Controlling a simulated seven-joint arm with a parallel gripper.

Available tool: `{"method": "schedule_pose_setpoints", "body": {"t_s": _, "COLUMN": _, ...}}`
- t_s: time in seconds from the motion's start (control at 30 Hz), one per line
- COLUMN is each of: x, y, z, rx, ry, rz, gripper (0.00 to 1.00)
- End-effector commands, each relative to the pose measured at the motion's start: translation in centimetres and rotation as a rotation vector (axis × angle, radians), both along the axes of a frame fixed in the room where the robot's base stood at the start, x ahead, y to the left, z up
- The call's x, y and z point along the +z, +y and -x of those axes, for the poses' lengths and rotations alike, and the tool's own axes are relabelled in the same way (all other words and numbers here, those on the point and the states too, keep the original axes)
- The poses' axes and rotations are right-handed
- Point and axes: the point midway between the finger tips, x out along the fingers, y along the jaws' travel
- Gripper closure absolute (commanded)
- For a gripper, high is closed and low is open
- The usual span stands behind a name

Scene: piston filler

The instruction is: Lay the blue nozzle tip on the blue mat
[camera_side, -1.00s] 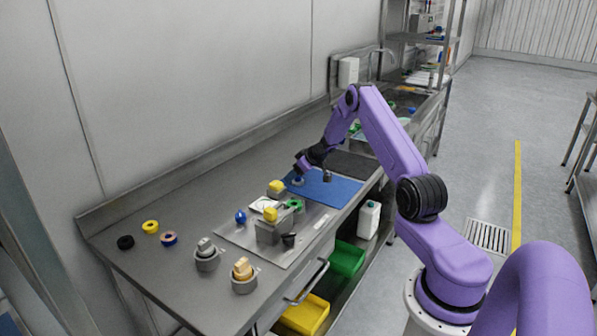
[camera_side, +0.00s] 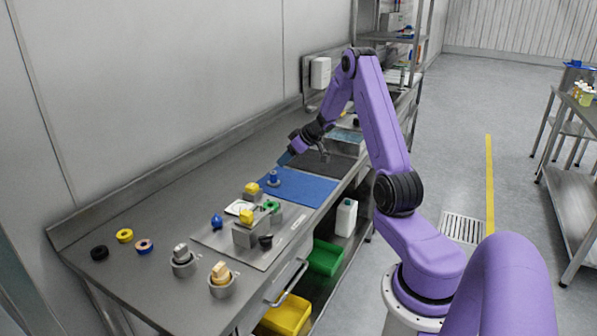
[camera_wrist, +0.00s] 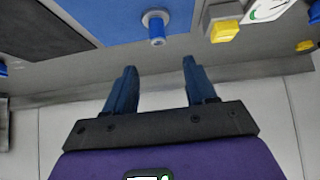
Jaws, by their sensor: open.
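The blue nozzle tip (camera_side: 273,177) is on the blue mat (camera_side: 305,188), near its left corner in the side view. It is a short blue cylinder with a pale grey ring at its base, and it appears to stand upright on that ring. In the wrist view the nozzle tip (camera_wrist: 157,30) is on the mat (camera_wrist: 125,20), beyond my fingertips and between their lines. My gripper (camera_side: 284,158) is above and behind the nozzle tip, apart from it. In the wrist view my gripper (camera_wrist: 158,75) has its two blue fingers wide apart with nothing between them.
A metal tray (camera_side: 285,240) with a grey block and yellow-topped parts is in front of the mat. A blue knob-like part (camera_side: 217,221) is at its left. A dark mat (camera_side: 325,164) lies behind the blue mat. Rings and grey holders stand at the front left.

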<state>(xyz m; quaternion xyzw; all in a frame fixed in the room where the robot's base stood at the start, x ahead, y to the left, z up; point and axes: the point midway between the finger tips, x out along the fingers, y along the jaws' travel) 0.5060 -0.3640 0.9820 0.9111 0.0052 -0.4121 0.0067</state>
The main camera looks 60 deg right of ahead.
Motion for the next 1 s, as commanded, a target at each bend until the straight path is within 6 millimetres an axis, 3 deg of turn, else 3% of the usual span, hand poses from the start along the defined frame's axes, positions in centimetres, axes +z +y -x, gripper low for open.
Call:
{"method": "schedule_pose_setpoints", "body": {"t_s": 0.17, "x": 2.2, "y": 4.0, "z": -2.7, "rx": 0.042, "ry": -0.024, "rz": 0.07, "gripper": 0.44}}
{"method": "schedule_pose_setpoints", "body": {"t_s": 0.3, "x": 4.8, "y": 9.8, "z": -5.0, "rx": 0.086, "ry": -0.044, "rz": 0.155, "gripper": 0.44}}
{"method": "schedule_pose_setpoints", "body": {"t_s": 0.53, "x": 8.0, "y": 19.9, "z": -4.9, "rx": 0.162, "ry": -0.03, "rz": 0.256, "gripper": 0.44}}
{"method": "schedule_pose_setpoints", "body": {"t_s": 0.77, "x": 9.7, "y": 29.5, "z": -0.2, "rx": 0.273, "ry": 0.041, "rz": 0.313, "gripper": 0.44}}
{"method": "schedule_pose_setpoints", "body": {"t_s": 1.0, "x": 10.0, "y": 37.4, "z": 8.8, "rx": 0.446, "ry": 0.178, "rz": 0.342, "gripper": 0.44}}
